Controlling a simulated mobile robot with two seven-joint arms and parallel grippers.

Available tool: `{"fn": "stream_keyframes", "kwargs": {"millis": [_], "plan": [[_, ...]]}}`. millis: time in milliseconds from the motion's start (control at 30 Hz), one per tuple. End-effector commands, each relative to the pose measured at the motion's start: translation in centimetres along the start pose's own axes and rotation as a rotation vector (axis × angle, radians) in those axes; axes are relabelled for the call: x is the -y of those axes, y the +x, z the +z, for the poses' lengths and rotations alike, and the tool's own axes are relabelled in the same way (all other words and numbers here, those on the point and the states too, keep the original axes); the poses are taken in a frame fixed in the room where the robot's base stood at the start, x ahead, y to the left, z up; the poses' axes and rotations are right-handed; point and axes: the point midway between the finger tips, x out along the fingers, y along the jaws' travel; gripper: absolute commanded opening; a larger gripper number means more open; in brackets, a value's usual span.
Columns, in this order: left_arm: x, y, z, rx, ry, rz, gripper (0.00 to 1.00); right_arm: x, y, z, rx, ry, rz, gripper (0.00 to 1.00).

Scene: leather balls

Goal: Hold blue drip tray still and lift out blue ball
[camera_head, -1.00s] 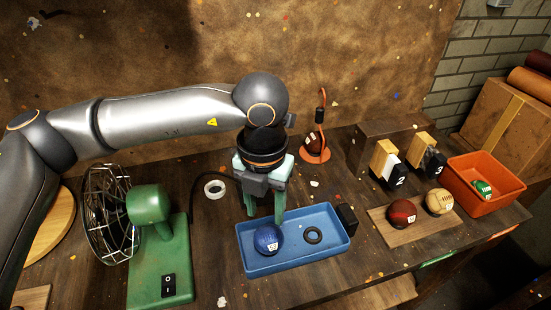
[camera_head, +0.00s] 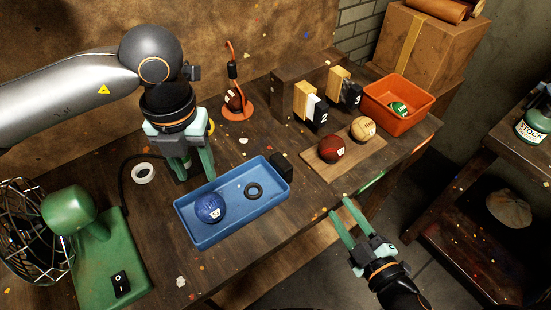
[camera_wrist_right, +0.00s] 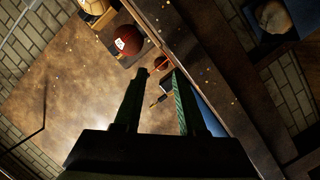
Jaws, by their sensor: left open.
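The blue drip tray (camera_head: 236,223) lies on the dark wooden table. The blue ball (camera_head: 208,208) with a white label sits in its left part. My left gripper (camera_head: 197,180) is open, pointing down at the tray's back rim, behind the ball; I cannot tell whether it touches the rim. My right gripper (camera_head: 342,208) is open and empty in front of the table edge, to the right of the tray. Its open fingers also show in the right wrist view (camera_wrist_right: 158,73), with a blue sliver, probably the tray (camera_wrist_right: 207,115), beside the right finger.
A green fan (camera_head: 95,250) is at left. A board with a dark red ball (camera_head: 331,149) and a cream ball (camera_head: 363,128) is at right, before an orange bin (camera_head: 393,120).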

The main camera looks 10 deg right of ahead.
Motion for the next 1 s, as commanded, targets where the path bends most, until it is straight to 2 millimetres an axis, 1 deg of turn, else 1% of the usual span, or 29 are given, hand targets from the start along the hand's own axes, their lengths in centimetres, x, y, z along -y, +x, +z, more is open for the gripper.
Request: {"fn": "stream_keyframes", "kwargs": {"millis": [33,67,100,167,200,267,300,333,367,400,467,500,600,700,800,900,1000], "plan": [[0.0,0.0,0.0,0.000,0.000,0.000,0.50,-0.8,0.2,-1.7,-0.064,-0.077,0.013,0.40],[0.0,0.0,0.0,0.000,0.000,0.000,0.50,-1.1,0.4,-3.0,-0.112,-0.127,0.021,0.40],[0.0,0.0,0.0,0.000,0.000,0.000,0.50,-1.5,0.9,-5.0,-0.185,-0.189,0.033,0.40],[0.0,0.0,0.0,0.000,0.000,0.000,0.50,-1.6,1.8,-8.0,-0.293,-0.254,0.050,0.40],[0.0,0.0,0.0,0.000,0.000,0.000,0.50,-1.6,2.4,-9.9,-0.363,-0.291,0.061,0.40],[0.0,0.0,0.0,0.000,0.000,0.000,0.50,-1.5,3.0,-12.6,-0.464,-0.337,0.078,0.40],[0.0,0.0,0.0,0.000,0.000,0.000,0.50,-1.4,3.3,-14.4,-0.532,-0.369,0.090,0.40],[0.0,0.0,0.0,0.000,0.000,0.000,0.50,-1.4,3.5,-15.8,-0.585,-0.396,0.099,0.40],[0.0,0.0,0.0,0.000,0.000,0.000,0.50,-1.3,3.6,-17.2,-0.638,-0.423,0.108,0.40],[0.0,0.0,0.0,0.000,0.000,0.000,0.50,-1.1,3.7,-19.1,-0.710,-0.462,0.122,0.40],[0.0,0.0,0.0,0.000,0.000,0.000,0.50,-0.8,3.5,-21.8,-0.819,-0.522,0.143,0.40],[0.0,0.0,0.0,0.000,0.000,0.000,0.50,-0.5,3.3,-23.4,-0.891,-0.567,0.155,0.40],[0.0,0.0,0.0,0.000,0.000,0.000,0.50,0.4,2.5,-27.1,-1.068,-0.679,0.188,0.40],[0.0,0.0,0.0,0.000,0.000,0.000,0.50,1.5,1.3,-30.1,-1.241,-0.800,0.219,0.40],[0.0,0.0,0.0,0.000,0.000,0.000,0.50,2.9,-0.1,-32.2,-1.409,-0.931,0.245,0.40],[0.0,0.0,0.0,0.000,0.000,0.000,0.50,4.4,-1.4,-33.6,-1.574,-1.067,0.267,0.40],[0.0,0.0,0.0,0.000,0.000,0.000,0.50,5.9,-2.5,-34.1,-1.733,-1.214,0.280,0.40]]}}
